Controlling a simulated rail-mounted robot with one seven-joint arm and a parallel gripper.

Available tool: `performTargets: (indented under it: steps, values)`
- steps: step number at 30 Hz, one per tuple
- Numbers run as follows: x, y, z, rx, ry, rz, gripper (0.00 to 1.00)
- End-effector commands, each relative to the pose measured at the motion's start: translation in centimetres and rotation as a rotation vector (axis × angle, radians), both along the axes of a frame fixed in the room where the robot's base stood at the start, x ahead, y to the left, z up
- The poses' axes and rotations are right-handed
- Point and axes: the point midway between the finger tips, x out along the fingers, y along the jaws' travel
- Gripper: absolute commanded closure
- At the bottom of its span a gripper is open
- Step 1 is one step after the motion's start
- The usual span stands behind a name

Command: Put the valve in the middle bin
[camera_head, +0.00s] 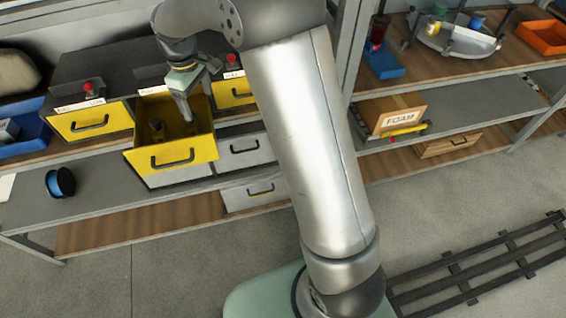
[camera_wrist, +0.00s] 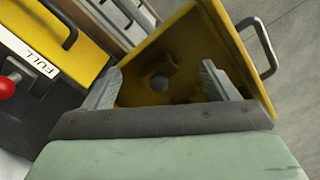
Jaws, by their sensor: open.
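The middle bin (camera_head: 200,151) is a yellow drawer pulled out from the row, its inside open to view. A small dark, brownish part with a round end, seemingly the valve (camera_head: 156,126), lies inside it. The wrist view shows this part (camera_wrist: 160,84) on the bin floor, between and beyond my fingertips. My gripper (camera_head: 186,112) points down into the bin (camera_wrist: 240,75) from above its back part. In the wrist view my gripper (camera_wrist: 163,75) has its fingers wide apart with nothing between them. The part looks apart from both fingers.
Shut yellow drawers flank the bin, left (camera_head: 75,126) and right (camera_head: 225,97), with red knobs above. A blue spool (camera_head: 60,182) sits on the shelf below. A FOAM box (camera_head: 392,114) stands on the right rack.

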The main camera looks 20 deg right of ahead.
Motion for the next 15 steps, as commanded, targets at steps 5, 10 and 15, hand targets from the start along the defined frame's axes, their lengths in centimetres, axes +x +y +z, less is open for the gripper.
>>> performTargets:
  steps: [5, 10, 15]
  values:
    - [-9.4, -5.8, 4.2, -0.01, -0.031, -0.262, 0.2]
    - [-19.8, -10.0, 4.9, 0.007, -0.05, -0.536, 0.2]
    - [-27.4, -11.9, 3.4, 0.034, -0.056, -0.737, 0.2]
